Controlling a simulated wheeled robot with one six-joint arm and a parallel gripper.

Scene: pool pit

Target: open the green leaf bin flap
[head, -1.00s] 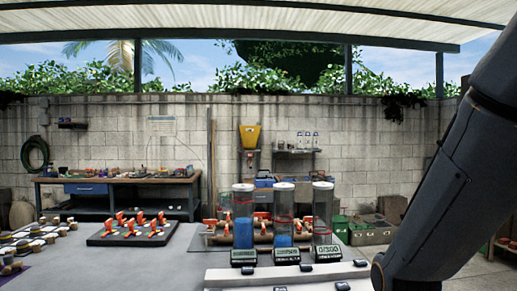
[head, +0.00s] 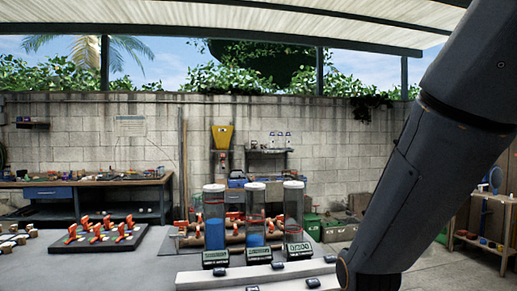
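A small green container (head: 312,227) stands on the ground by the back wall, right of the clear cylinders. It may be the leaf bin, but it is too small and partly hidden for me to make out a flap or its state. My dark arm fills the right side of the view. My gripper is outside the picture.
Several clear cylinders (head: 255,213), some with blue contents, stand behind small displays on the near grey table (head: 120,268). A black tray (head: 103,240) holds orange-handled valves. A workbench (head: 90,184) lines the back wall. A wooden shelf (head: 482,232) stands at right.

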